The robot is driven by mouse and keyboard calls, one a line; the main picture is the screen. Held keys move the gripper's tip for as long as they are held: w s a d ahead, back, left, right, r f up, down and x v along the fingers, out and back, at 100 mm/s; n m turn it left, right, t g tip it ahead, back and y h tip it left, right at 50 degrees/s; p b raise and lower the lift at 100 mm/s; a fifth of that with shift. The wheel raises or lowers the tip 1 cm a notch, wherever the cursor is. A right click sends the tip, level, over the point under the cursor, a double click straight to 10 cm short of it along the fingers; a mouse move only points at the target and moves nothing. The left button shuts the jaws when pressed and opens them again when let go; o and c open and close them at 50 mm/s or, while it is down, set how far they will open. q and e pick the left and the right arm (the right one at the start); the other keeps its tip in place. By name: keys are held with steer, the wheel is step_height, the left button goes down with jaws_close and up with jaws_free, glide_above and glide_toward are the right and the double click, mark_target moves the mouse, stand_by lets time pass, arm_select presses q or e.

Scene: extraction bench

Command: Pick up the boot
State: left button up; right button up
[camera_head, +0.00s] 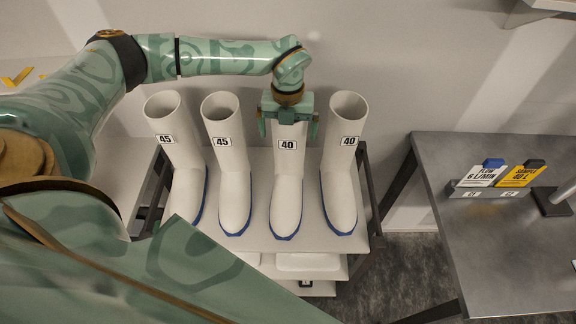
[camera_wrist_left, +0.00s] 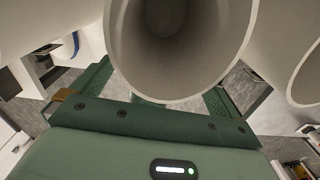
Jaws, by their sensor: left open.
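Several white boots with blue soles stand upright in a row on a light shelf unit (camera_head: 262,243). Two bear the label 45: the far-left boot (camera_head: 185,175) and the one beside it (camera_head: 233,185). Two bear 40: the third boot (camera_head: 287,190) and the far-right boot (camera_head: 340,185). My left gripper (camera_head: 288,128) is over the top of the third boot, its fingers on either side of the shaft, open. In the left wrist view the boot's round opening (camera_wrist_left: 180,85) lies between the open fingers (camera_wrist_left: 155,95). My right gripper is not in view.
Neighbouring boots stand close on both sides of my left gripper. The wall is close behind the shelf.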

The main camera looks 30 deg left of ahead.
arm_select(q)
steer(key=c, duration=1.6)
steer(key=shift+r, duration=0.15)
steer(key=shift+c, duration=1.2)
